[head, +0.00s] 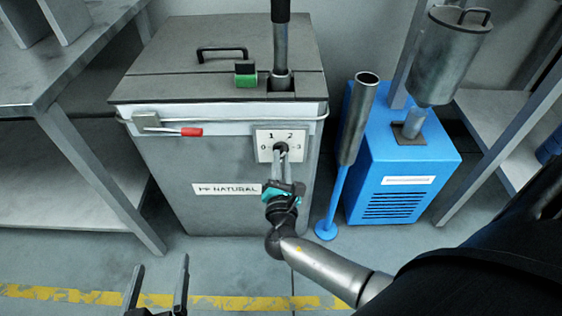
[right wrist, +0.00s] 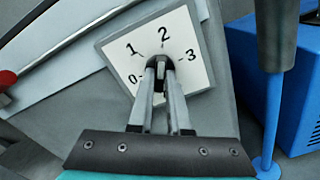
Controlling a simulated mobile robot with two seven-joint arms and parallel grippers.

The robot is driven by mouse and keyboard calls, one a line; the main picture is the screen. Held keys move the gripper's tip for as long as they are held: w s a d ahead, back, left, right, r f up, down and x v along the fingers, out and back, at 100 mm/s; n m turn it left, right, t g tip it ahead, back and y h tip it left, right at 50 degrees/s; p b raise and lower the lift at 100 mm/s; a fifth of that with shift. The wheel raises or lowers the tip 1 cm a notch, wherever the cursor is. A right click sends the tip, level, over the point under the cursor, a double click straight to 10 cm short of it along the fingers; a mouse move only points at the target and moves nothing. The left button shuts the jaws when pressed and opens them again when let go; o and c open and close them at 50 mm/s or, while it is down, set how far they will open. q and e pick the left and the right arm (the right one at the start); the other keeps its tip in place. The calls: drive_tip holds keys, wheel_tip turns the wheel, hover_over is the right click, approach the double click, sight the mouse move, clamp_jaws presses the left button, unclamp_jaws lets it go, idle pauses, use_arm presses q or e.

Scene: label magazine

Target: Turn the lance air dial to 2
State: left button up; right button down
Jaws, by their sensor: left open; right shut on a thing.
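The lance air dial is a dark round knob on a white plate (head: 267,153) marked 0, 1, 2 and 3, on the front of the grey bin. The plate also shows in the right wrist view (right wrist: 200,75), tilted, with the 2 near the top. My right gripper (head: 282,150) is shut on the dial knob (right wrist: 160,62); its fingers cover most of it, so I cannot tell which number the dial points to. My left gripper (head: 161,264) is open and empty, low at the front left, away from the bin.
The grey bin (head: 222,215) has a lidded top and a red-tipped lever (head: 190,132). A grey-and-blue lance (head: 355,120) stands right of it, before a blue unit (head: 385,205). A metal shelf (head: 50,90) stands at left. Floor in front is clear.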

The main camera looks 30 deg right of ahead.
idle(0.4)
drive_tip(key=c, duration=0.9)
unclamp_jaws()
drive_tip(key=shift+o, duration=0.2)
use_arm(q)
drive_tip(key=s+a+f+g+y+p, duration=0.1)
drive_tip(key=s+a+g+y+p, duration=0.3)
drive_tip(key=a+g, duration=0.3)
drive_tip(key=shift+a+f, duration=0.15)
drive_tip(key=shift+a, duration=0.3)
use_arm(e)
drive_tip(key=v, duration=1.5)
drive_tip(key=shift+s, duration=0.2)
